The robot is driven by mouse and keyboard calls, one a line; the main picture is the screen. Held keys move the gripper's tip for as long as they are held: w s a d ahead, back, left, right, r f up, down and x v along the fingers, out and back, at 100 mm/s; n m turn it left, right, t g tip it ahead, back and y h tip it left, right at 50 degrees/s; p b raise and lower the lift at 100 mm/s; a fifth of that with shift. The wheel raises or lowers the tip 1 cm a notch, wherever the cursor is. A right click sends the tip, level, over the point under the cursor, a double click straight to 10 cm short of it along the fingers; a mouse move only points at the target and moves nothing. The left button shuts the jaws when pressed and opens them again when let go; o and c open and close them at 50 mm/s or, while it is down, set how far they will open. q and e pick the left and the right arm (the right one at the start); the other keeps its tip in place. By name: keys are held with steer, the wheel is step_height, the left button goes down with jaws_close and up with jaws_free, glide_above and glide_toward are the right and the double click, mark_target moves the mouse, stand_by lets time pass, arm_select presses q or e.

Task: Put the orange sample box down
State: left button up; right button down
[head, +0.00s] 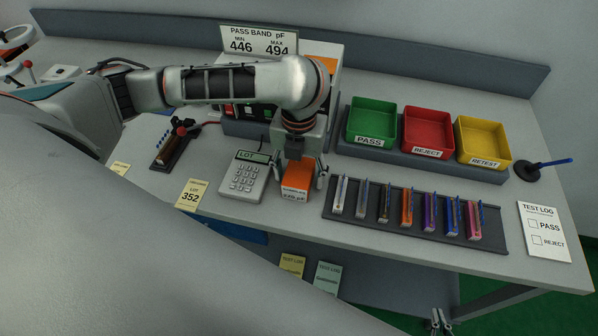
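The orange sample box (297,177) has a white label on its front, with small print ending in pF. It appears to stand upright on the bench, just right of the grey LOT keypad (243,177). My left gripper (298,176) points down over it, with one finger on each side. The fingers look spread wider than the box, with a small gap at the right finger. The gripper's body hides part of the box's top. My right gripper (439,321) shows only as small fingertips at the bottom edge, below the bench front; its opening is unclear.
A dark rack (328,207) with several coloured samples lies right of the box. Green (372,121), red (427,131) and yellow (482,141) bins stand behind it. A LOT 352 card (191,195) lies left of the keypad. A narrow bare strip of bench lies in front of the box.

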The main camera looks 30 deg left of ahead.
mark_target(299, 171)
arm_select(q)
step_height(299, 171, up, 12)
steer(key=shift+r, duration=0.15)
stand_by(0.7)
steer(key=shift+s, duration=0.1)
stand_by(0.4)
